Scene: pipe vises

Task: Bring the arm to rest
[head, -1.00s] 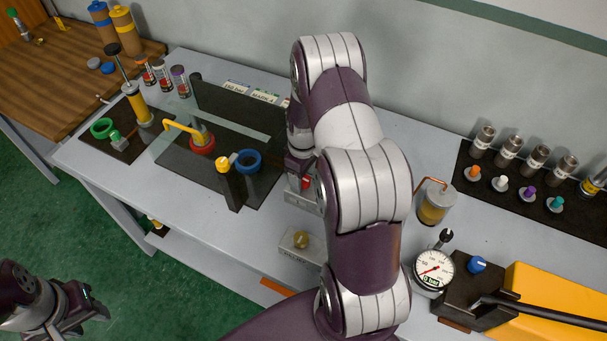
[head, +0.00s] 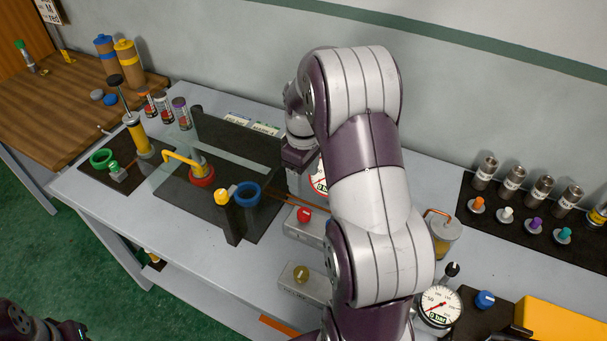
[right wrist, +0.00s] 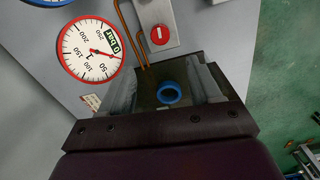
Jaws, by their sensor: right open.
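My right arm reaches up from the lower middle of the head view and bends over, its wrist over the bench. My right gripper (head: 297,180) points down there, partly hidden by my own arm. In the right wrist view, the gripper (right wrist: 165,85) has its two grey fingers apart with nothing held. A blue ring (right wrist: 170,93) shows between the fingers, lower down and apart from them. My left gripper (head: 62,331) shows only in part at the bottom left corner of the head view; its fingers are cut off.
A gauge (right wrist: 91,49) and copper pipe (right wrist: 129,35) lie beside the fingers. Another gauge (head: 438,306) stands lower right.

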